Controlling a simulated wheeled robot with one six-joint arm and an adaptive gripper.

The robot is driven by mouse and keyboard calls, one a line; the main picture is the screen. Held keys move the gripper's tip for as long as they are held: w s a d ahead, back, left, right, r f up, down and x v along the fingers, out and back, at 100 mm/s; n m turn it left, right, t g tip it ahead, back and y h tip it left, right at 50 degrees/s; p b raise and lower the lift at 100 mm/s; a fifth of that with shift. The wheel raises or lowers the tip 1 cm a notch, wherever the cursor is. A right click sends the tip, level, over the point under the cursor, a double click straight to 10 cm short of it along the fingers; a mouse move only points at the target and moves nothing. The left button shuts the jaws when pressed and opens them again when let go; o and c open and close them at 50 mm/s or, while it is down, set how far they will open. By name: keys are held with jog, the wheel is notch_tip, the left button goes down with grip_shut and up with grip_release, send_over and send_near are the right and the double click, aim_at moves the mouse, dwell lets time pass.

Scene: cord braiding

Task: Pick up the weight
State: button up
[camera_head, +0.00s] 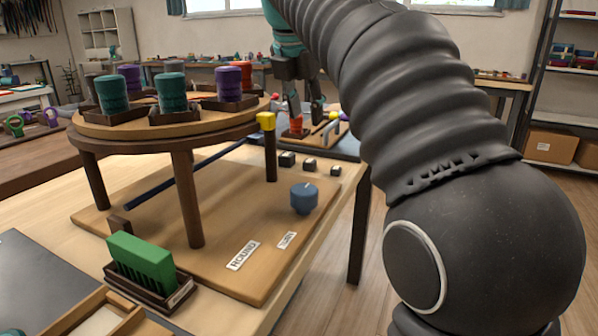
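A small blue weight-like piece with a knob on top (304,199) sits on the wooden base board, right of the round stand's legs. It looks upright, and nothing touches it. No label marks it as the weight. My gripper (306,112) points down farther back, above a small wooden tray (298,134) on the dark mat. Its two fingers are apart, with a gap between them. A red-orange piece (296,122) is at the left fingertip; I cannot tell whether they touch.
The round wooden stand (150,128) holds several teal and purple bobbins and one red one. A yellow-topped post (267,122) stands at its right. Small dark blocks (287,159) lie on the board's back right. A green comb-like piece (142,262) stands in a holder at front left.

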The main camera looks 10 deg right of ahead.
aim_at(311, 160)
jog(key=w+f+n+b, duration=0.1)
jog(key=w+f, duration=0.1)
jog(key=f, duration=0.2)
jog(key=w+d+f+b, duration=0.1)
jog(key=w+f+b, duration=0.1)
jog(key=f, duration=0.2)
jog(key=w+d+f+n+b, duration=0.1)
jog(key=w+f+b, duration=0.1)
jog(key=f, duration=0.2)
jog(key=shift+d+n, duration=0.25)
jog(key=shift+n, duration=0.05)
grip_shut()
